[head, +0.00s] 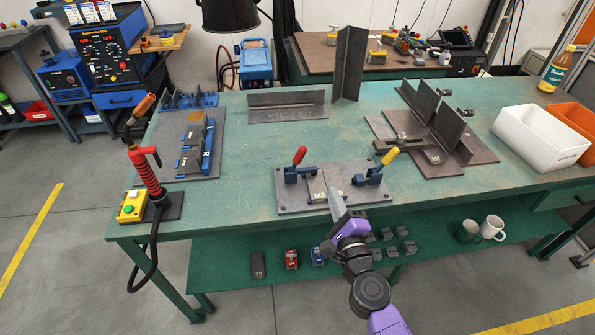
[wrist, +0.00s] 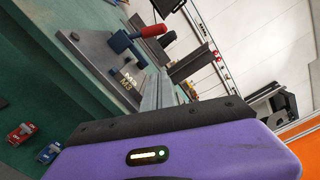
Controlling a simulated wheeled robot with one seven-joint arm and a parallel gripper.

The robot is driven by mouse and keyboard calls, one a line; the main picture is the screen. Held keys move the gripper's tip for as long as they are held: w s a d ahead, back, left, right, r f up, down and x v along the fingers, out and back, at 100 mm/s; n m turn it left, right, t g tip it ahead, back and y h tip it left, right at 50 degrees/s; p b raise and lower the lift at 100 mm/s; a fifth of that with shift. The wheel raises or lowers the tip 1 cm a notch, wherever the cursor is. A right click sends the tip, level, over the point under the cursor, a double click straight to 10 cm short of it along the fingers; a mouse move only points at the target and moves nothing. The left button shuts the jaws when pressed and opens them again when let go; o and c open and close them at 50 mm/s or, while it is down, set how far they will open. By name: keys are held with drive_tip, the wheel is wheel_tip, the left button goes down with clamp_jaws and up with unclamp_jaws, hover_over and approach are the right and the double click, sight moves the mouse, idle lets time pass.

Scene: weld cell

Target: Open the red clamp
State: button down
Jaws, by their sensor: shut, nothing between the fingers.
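The red clamp (head: 298,170) stands at the left of a grey fixture plate (head: 290,199), with a blue body and a red handle (head: 300,155) tilted up. In the wrist view the red handle (wrist: 153,30) is near the top, above its blue body (wrist: 121,40). My gripper (head: 335,192) is shut and empty, at the front of the plate, to the right of the red clamp and apart from its handle. In the wrist view my gripper's grey fingers (wrist: 155,88) point away; their tips are hard to make out.
A yellow-handled clamp (head: 370,176) stands at the plate's right. An M3 label (head: 319,196) lies between the clamps. A red torch-like tool (head: 150,175) stands at the left edge. Welded parts (head: 440,135) and a white bin (head: 540,140) are to the right.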

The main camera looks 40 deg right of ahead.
drive_tip(key=p+x, duration=0.1)
drive_tip(key=x, duration=0.9)
drive_tip(key=shift+w+r, duration=0.2)
drive_tip(key=shift+w+a+r+p, duration=0.25)
drive_tip(key=shift+w+a+r, duration=0.05)
drive_tip(key=shift+w+a, duration=0.25)
drive_tip(key=shift+w+a+r+p, duration=0.3)
drive_tip(key=shift+w+a, duration=0.1)
drive_tip(key=shift+a, duration=0.15)
drive_tip(key=shift+w+a, duration=0.2)
drive_tip(key=shift+a, duration=0.05)
